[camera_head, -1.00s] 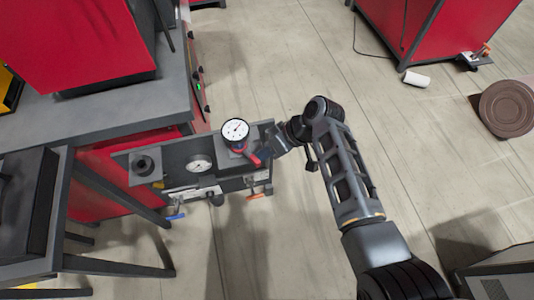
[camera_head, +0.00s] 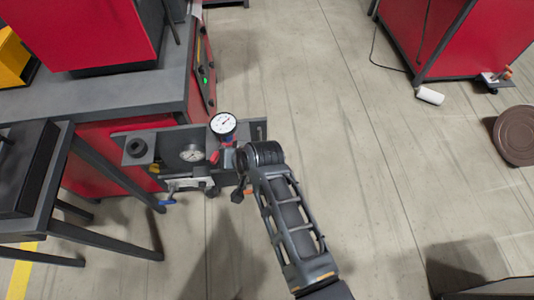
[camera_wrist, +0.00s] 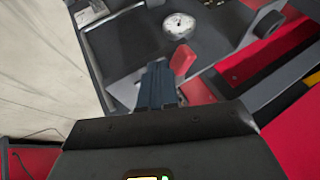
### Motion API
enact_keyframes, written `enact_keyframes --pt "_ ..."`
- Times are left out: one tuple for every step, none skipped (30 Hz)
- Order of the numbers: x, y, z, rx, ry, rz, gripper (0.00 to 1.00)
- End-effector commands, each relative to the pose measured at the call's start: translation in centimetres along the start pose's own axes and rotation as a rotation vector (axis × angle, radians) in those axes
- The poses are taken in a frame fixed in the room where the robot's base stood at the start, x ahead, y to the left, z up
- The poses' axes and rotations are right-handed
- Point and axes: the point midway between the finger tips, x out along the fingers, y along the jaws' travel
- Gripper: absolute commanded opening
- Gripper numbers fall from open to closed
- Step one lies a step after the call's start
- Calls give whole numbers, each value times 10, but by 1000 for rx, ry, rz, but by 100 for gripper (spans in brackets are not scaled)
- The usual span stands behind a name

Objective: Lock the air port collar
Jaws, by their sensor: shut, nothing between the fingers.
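A grey panel (camera_head: 258,131) beside the red machine carries a white-faced gauge (camera_head: 223,123) on top and a second gauge (camera_head: 191,153) on its front. A red part (camera_head: 215,156) sits just below the upper gauge; I cannot tell whether it is the air port collar. In the wrist view my gripper (camera_wrist: 157,68) is shut and empty, its fingers close beside red parts (camera_wrist: 182,60). Contact cannot be told. A gauge (camera_wrist: 179,26) shows beyond the fingertips. In the head view my arm hides the gripper and the panel's right part.
A blue-handled part (camera_head: 167,202) hangs below the panel. A dark-topped bench (camera_head: 60,228) stands at left. Open floor (camera_head: 370,190) lies to the right.

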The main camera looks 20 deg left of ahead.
Motion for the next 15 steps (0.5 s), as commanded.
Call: enact_keyframes --pt "5 -9 3 -10 -5 -4 0" --pt "6 -12 4 -12 -7 -5 0" --pt "8 -16 4 -12 -8 -6 0" --pt "9 -18 5 -13 -8 -6 0" --pt "10 -20 5 -13 -8 -7 0" --pt "11 -23 5 -14 -9 -7 0" --pt "12 -24 6 -14 -9 -7 0" --pt "12 -26 6 -14 -10 -8 0" --pt "13 -28 6 -14 -10 -8 0" --pt "13 -28 6 -14 -10 -8 0" --pt "14 -29 6 -14 -10 -8 0" --pt "14 -30 6 -14 -10 -8 0" --pt "15 -31 6 -14 -10 -8 0" --pt "15 -32 6 -14 -10 -8 0" --pt "16 -33 6 -14 -10 -8 0"
